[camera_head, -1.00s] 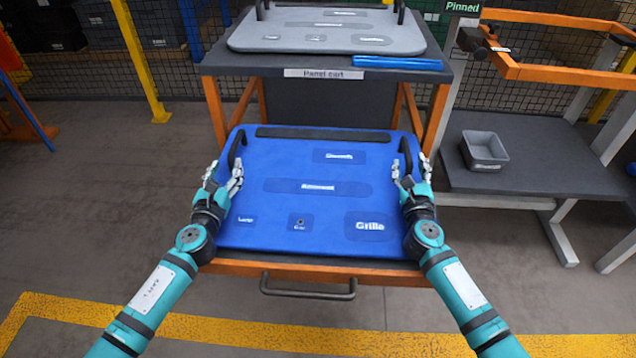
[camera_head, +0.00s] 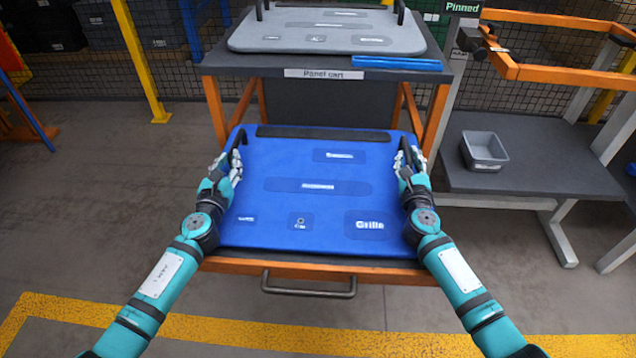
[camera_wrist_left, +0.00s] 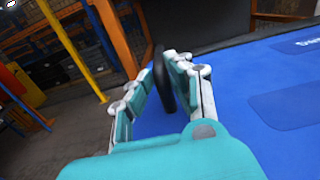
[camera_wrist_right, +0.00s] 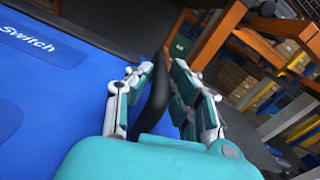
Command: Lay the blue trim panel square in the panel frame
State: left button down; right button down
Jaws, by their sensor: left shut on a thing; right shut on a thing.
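The blue trim panel (camera_head: 280,215) lies flat on the lower shelf of the panel cart, with several labelled patches and a dark strip along its far edge. My left gripper (camera_head: 232,163) is shut on the panel's left black handle (camera_wrist_left: 160,75). My right gripper (camera_head: 405,160) is shut on the right black handle (camera_wrist_right: 156,95). In both wrist views the handle stands between the fingers. The orange frame (camera_head: 545,72) at the upper right, beside the "Pinned" sign, may be the panel frame; it is partly cut off.
A grey panel (camera_head: 270,34) and a blue bar (camera_head: 397,63) lie on the cart's upper shelf. A grey bin (camera_head: 484,150) stands on the dark bench (camera_head: 540,160) at right. The cart's pull handle (camera_head: 309,290) juts out in front. Floor at left is clear.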

dwell(0.3)
